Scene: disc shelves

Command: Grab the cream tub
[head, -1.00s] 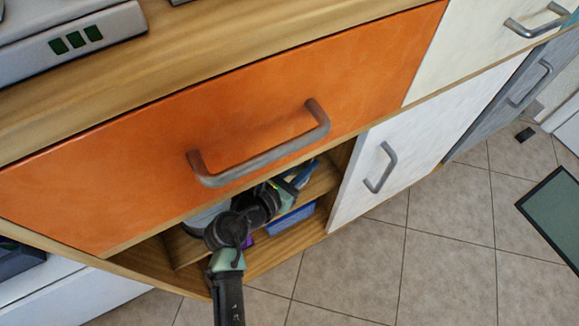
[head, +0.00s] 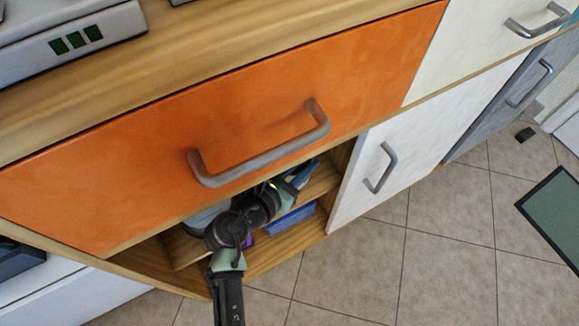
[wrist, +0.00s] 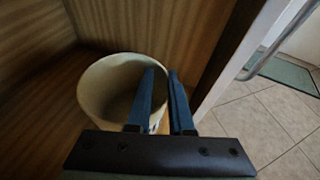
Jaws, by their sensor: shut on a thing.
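The cream tub (wrist: 105,90) is a round, open-topped, pale tub standing in a wooden compartment in the wrist view. My gripper (wrist: 162,76) is shut on the tub's right wall, with one dark blue finger inside the rim and the other outside. The fingers hide part of that wall. In the head view my gripper (head: 302,175) reaches into the open shelf below the orange drawer, and I cannot make out the tub there.
The orange drawer front (head: 240,120) with its grey handle (head: 262,163) hangs above the opening. A white door (head: 410,140) stands at its right. A blue object (head: 291,220) lies on the shelf below my arm.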

